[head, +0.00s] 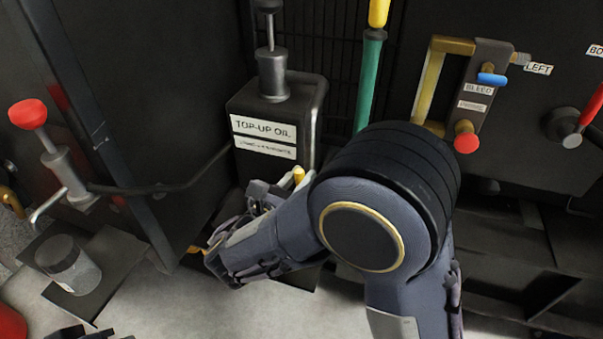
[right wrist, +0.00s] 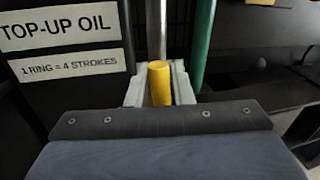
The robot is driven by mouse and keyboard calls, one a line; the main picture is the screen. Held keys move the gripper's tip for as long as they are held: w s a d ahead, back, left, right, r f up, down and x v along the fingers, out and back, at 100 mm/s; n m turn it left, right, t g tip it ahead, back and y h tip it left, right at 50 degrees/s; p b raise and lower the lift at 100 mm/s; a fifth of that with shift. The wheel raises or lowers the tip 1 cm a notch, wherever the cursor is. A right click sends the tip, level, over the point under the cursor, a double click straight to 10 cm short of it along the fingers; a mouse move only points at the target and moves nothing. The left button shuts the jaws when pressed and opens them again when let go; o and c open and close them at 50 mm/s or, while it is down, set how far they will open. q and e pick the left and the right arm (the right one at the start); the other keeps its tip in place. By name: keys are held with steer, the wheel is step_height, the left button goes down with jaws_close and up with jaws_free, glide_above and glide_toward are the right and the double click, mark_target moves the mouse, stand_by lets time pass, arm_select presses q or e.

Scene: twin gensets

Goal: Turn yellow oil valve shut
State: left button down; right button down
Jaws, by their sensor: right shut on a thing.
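The yellow valve handle (right wrist: 159,82) stands between the pale fingers of my right gripper (right wrist: 160,88) in the right wrist view. The gripper is shut on it. In the head view my right gripper (head: 268,192) is low in front of the top-up oil tank (head: 303,110), and the tip of the yellow handle (head: 298,175) shows beside it. The rest of the valve is hidden by my gripper and arm. Dark parts at the bottom left edge of the head view seem to be my left gripper (head: 82,332), mostly cut off, so its jaws cannot be judged.
A green rod with a yellow grip (head: 369,80) rises behind my right arm. A bleed and prime panel (head: 480,95) with blue and red knobs is at the right.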

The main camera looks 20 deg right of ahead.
steer(key=w+a+f+n+t+p, duration=0.1)
steer(key=a+f+n+t+p, duration=0.1)
steer(key=n+p, duration=0.6)
steer(key=w+a+f+n+t+y+p, duration=0.1)
steer(key=w+a+f+n+t+p, duration=0.1)
steer(key=n+p, duration=0.7)
steer(key=shift+w+a+f+n+y, duration=0.15)
steer(key=shift+a+f+n+y, duration=0.25)
steer(key=shift+f+n, duration=0.9)
steer(key=shift+a+f, duration=0.1)
steer(key=c, duration=1.3)
jaws_free()
